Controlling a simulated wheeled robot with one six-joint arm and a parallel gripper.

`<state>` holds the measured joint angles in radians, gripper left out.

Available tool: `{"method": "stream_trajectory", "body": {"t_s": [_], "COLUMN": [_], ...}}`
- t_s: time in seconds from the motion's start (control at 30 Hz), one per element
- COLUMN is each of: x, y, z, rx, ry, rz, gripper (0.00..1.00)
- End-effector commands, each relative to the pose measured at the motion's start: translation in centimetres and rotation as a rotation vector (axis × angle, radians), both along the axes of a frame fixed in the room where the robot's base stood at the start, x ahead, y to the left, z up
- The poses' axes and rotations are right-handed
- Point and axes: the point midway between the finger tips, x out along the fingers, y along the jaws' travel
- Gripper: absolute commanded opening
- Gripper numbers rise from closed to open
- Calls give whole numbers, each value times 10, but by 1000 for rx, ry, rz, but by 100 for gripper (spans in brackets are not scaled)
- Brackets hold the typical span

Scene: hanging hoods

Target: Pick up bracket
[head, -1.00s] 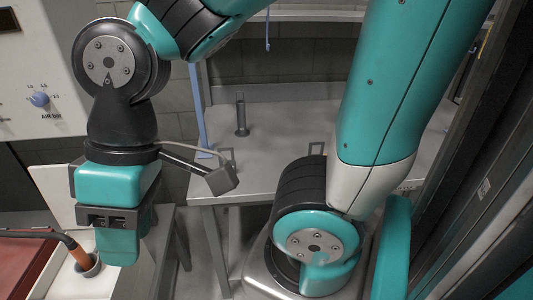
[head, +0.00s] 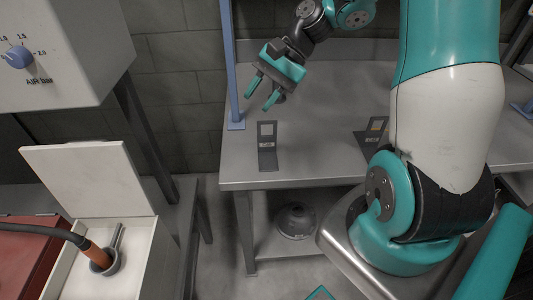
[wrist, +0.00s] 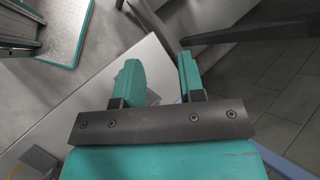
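Two grey upright brackets stand on the grey table (head: 330,165) in the head view. The left bracket (head: 267,146), with a square opening and a small label, is near the table's left front. The right bracket (head: 371,139) stands beside my arm's base, partly hidden. My gripper (head: 261,94) is open and empty above the table, behind and a little above the left bracket in the picture. In the wrist view my gripper's two teal fingers (wrist: 160,78) are apart. A grey piece (wrist: 40,160) at the lower left there may be a bracket; I cannot tell.
A white open box (head: 88,180) with an orange-handled hose (head: 96,254) stands left, below a control box (head: 55,50). A dark dome-shaped object (head: 295,220) sits under the table. The tabletop's middle is clear.

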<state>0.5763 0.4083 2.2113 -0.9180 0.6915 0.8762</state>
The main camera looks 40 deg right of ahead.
Motion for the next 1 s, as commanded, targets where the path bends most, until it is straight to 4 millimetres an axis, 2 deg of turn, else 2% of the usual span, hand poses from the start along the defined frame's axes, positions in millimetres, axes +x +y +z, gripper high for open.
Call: {"method": "stream_trajectory", "body": {"t_s": [0.03,0.1,0.2,0.3,0.4,0.5,0.57,1.0], "x": [6,7,-2,-15,-26,-28,-25,23], "y": [-40,-84,-137,-173,-193,-198,-193,-120], "z": [-31,-57,-89,-112,-125,-132,-135,-169], "rx": [81,194,348,476,561,601,608,604], "ry": [90,194,315,400,450,473,480,482], "rz": [-174,-377,-612,-773,-866,-905,-911,-906], "gripper": [36,36,36,36,36,36,36,36]}}
